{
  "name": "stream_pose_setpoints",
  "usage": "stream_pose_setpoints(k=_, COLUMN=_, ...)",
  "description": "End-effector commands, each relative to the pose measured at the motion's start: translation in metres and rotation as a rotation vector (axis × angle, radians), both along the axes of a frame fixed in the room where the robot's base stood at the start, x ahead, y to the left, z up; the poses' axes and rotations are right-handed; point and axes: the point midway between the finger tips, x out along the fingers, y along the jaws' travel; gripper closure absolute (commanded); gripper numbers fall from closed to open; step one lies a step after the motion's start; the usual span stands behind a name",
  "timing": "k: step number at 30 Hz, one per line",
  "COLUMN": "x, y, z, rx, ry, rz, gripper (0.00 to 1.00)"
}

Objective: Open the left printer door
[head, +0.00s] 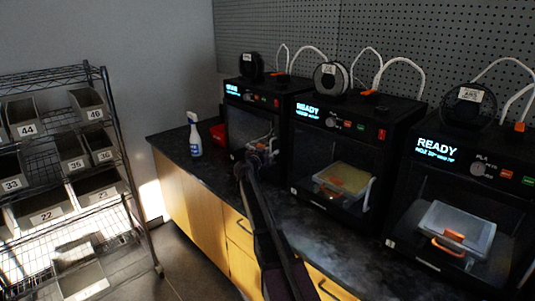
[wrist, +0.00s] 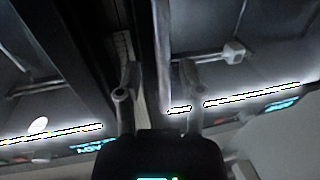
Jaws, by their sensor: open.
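The left printer (head: 262,93) is a black box with a lit display and a dark clear front door (head: 242,122), which looks closed. My gripper (head: 260,153) is in front of the lower right part of this door and hides some of it, in the head view. In the wrist view my gripper (wrist: 155,95) is open, with its two fingers apart. A pale upright edge (wrist: 162,50) runs between or just behind the fingers. I cannot tell whether the fingers touch it. The door's handle is not clear in the head view.
The middle printer (head: 385,130) and right printer (head: 500,160) stand on the same dark counter (head: 345,245). A spray bottle (head: 195,138) and red bin (head: 217,133) stand left of the left printer. A wire shelf (head: 60,75) with several bins is at far left.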

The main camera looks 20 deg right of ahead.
Motion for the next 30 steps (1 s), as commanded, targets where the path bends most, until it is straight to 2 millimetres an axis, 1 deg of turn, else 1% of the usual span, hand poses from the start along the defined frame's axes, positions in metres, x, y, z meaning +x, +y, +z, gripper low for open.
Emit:
stream_pose_setpoints(k=5, x=0.0, y=0.0, z=0.0, rx=0.0, ry=0.0, rz=0.0, gripper=0.5)
stream_pose_setpoints(k=8, x=0.0, y=0.0, z=0.0, rx=0.0, ry=0.0, rz=0.0, gripper=0.77)
stream_pose_setpoints(k=9, x=0.0, y=0.0, z=0.0, rx=0.0, ry=0.0, rz=-0.001, gripper=0.89)
stream_pose_setpoints(k=10, x=0.0, y=0.0, z=0.0, rx=0.0, ry=0.0, rz=-0.001, gripper=0.98)
stream_pose_setpoints(k=11, x=-0.001, y=-0.001, z=0.0, rx=0.0, ry=0.0, rz=-0.001, gripper=1.0)
stream_pose_setpoints(k=15, x=-0.001, y=-0.001, z=0.0, rx=0.0, ry=0.0, rz=-0.003, gripper=1.0)
stream_pose_setpoints(k=16, x=-0.004, y=0.03, z=0.0, rx=0.0, ry=0.0, rz=0.001, gripper=1.0)
stream_pose_setpoints(k=17, x=-0.002, y=0.018, z=0.0, rx=0.001, ry=0.001, rz=-0.002, gripper=1.0)
stream_pose_setpoints(k=18, x=-0.002, y=0.01, z=0.0, rx=0.001, ry=0.001, rz=-0.004, gripper=1.0)
stream_pose_setpoints(k=19, x=-0.002, y=0.007, z=0.0, rx=0.0, ry=0.0, rz=-0.004, gripper=1.0)
stream_pose_setpoints(k=24, x=-0.004, y=-0.001, z=0.0, rx=0.001, ry=0.001, rz=-0.019, gripper=1.0)
stream_pose_setpoints(k=30, x=-0.012, y=-0.006, z=-0.001, rx=0.002, ry=0.0, rz=-0.072, gripper=1.0)
